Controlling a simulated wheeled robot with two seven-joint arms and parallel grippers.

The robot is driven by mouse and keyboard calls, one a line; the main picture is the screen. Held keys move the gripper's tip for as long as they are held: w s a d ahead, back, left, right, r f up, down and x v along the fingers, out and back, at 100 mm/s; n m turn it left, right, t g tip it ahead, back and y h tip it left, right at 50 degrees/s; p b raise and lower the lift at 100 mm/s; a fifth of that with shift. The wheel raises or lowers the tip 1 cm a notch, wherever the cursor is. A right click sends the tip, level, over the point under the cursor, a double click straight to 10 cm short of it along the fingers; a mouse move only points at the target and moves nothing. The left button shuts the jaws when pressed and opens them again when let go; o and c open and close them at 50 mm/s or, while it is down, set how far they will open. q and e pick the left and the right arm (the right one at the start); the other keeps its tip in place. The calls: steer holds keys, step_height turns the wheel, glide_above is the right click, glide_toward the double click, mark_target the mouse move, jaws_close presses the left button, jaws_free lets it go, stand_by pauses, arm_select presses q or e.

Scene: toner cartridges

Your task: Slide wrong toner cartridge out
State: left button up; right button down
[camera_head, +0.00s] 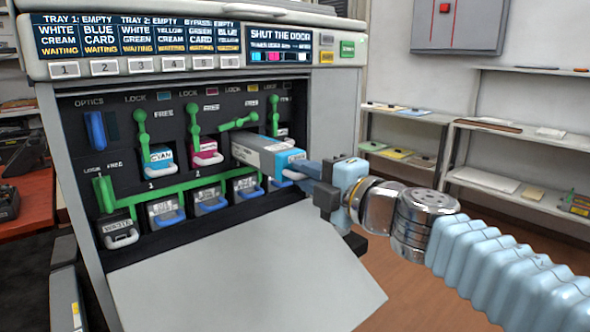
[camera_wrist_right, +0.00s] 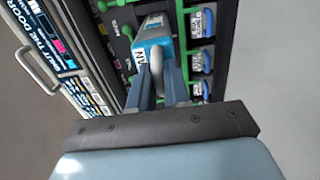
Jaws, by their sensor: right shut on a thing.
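A grey toner cartridge with a blue end and label (camera_head: 268,154) sticks well out of the third slot of the open printer (camera_head: 85,100). My right gripper (camera_head: 300,170) is shut on the handle at its front end. In the right wrist view the cartridge (camera_wrist_right: 152,40) lies between the slot and my fingers (camera_wrist_right: 158,85). Its rear end is hidden in or at the slot. A cyan cartridge (camera_head: 158,158) and a magenta cartridge (camera_head: 206,152) sit in the first two slots. The lock lever (camera_head: 240,121) above the third slot is swung sideways. My left gripper is not in view.
The printer's lowered door (camera_head: 240,270) slopes out below the slots. A waste box (camera_head: 120,232) and several blue-handled units sit in the lower row. Shelves (camera_head: 500,150) stand at the right wall. The floor between is open.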

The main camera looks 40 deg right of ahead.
steer(key=shift+s+d, duration=0.1)
steer(key=shift+s, duration=1.65)
steer(key=c, duration=0.7)
jaws_free()
steer(key=shift+s, duration=0.1)
steer(key=shift+s+d, duration=0.15)
steer(key=shift+s, duration=1.55)
steer(key=shift+s+d, duration=0.1)
steer(key=shift+s, duration=1.55)
